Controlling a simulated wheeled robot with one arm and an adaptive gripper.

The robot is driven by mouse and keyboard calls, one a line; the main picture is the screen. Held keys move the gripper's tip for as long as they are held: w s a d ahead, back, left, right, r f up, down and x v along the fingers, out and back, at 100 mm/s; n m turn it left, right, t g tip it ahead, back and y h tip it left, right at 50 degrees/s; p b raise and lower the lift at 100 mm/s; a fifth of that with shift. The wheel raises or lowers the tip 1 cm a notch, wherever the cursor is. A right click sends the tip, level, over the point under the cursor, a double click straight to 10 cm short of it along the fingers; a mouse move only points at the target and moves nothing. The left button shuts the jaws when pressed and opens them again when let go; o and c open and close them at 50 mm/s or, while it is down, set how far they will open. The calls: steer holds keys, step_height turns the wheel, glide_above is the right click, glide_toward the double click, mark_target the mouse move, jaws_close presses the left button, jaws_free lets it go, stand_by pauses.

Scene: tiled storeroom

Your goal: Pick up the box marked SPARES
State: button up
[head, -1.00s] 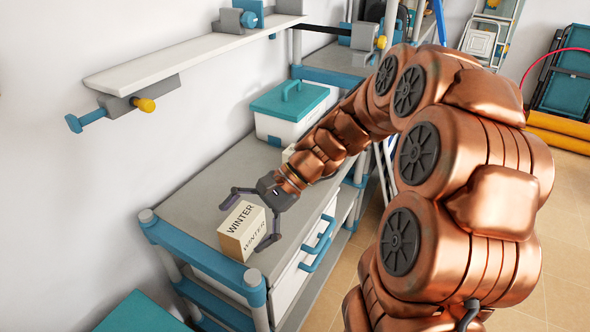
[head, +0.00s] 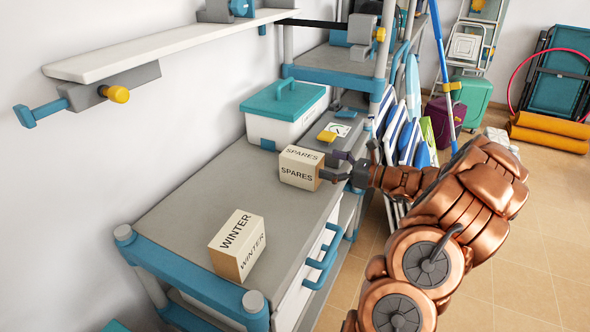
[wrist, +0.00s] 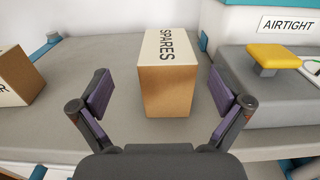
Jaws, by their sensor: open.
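The box marked SPARES (head: 300,168) stands on the grey worktop (head: 185,190), toward its back half. It has a cream top and front with black lettering and a brown side. In the wrist view the SPARES box (wrist: 167,80) stands just ahead, between the lines of my two fingers. My gripper (head: 335,166) is at the box's right side in the head view. In the wrist view my gripper (wrist: 165,95) is open, with purple finger pads on either side of the box's near end. A gap shows between each pad and the box.
A box marked WINTER (head: 238,245) stands nearer on the worktop. Behind SPARES are a white case with a teal lid (head: 285,110) and a grey device with a yellow knob (wrist: 268,58), close to my right finger. A white wall shelf (head: 165,45) hangs above.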

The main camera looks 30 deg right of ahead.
mark_target(306, 155)
steer(key=shift+w+d+f, duration=0.1)
steer(key=shift+w+d, duration=0.1)
steer(key=shift+w, duration=0.1)
steer(key=shift+w+a, duration=0.1)
steer(key=shift+w, duration=0.15)
steer(key=x, duration=0.7)
steer(key=shift+p, duration=0.35)
steer(key=c, duration=1.4)
